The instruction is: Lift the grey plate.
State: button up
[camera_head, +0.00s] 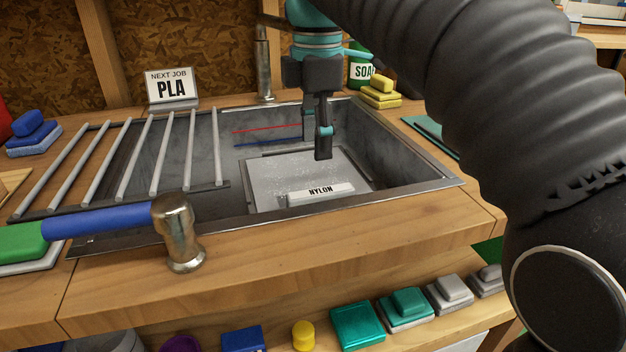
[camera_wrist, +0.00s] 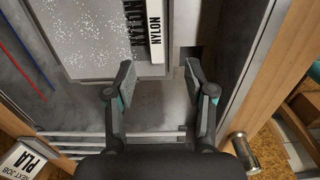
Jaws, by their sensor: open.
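The grey plate (camera_head: 275,175), speckled with white, lies in the metal sink (camera_head: 420,185). A white raised bar marked NYLON (camera_head: 321,193) runs along its near edge. In the wrist view the plate (camera_wrist: 95,40) is at upper left, with the NYLON bar (camera_wrist: 156,35) at its edge. My gripper (camera_head: 316,145) points down over the sink, its fingers apart. In the wrist view my gripper (camera_wrist: 160,88) has nothing between its fingertips, and the NYLON bar lies just beyond them. I cannot tell the height gap from the plate.
Rack bars (camera_head: 160,150) span the sink's left part. A tap (camera_head: 264,65) and a PLA sign (camera_head: 170,88) stand behind. Yellow sponges (camera_head: 380,95) sit at the back right. Red and blue lines mark the sink wall.

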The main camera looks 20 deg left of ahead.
send_over(314, 192)
jog(key=f, duration=0.5)
jog(key=shift+s+d+f, duration=0.25)
jog(key=shift+f, duration=0.15)
jog(key=shift+w+a+f+b, duration=0.15)
jog(key=shift+f+b, duration=0.15)
jog(key=shift+f, duration=1.05)
jog(key=shift+w+a+f+b, duration=0.1)
jog(key=shift+f+b, duration=0.15)
jog(key=shift+f, duration=1.1)
grip_shut()
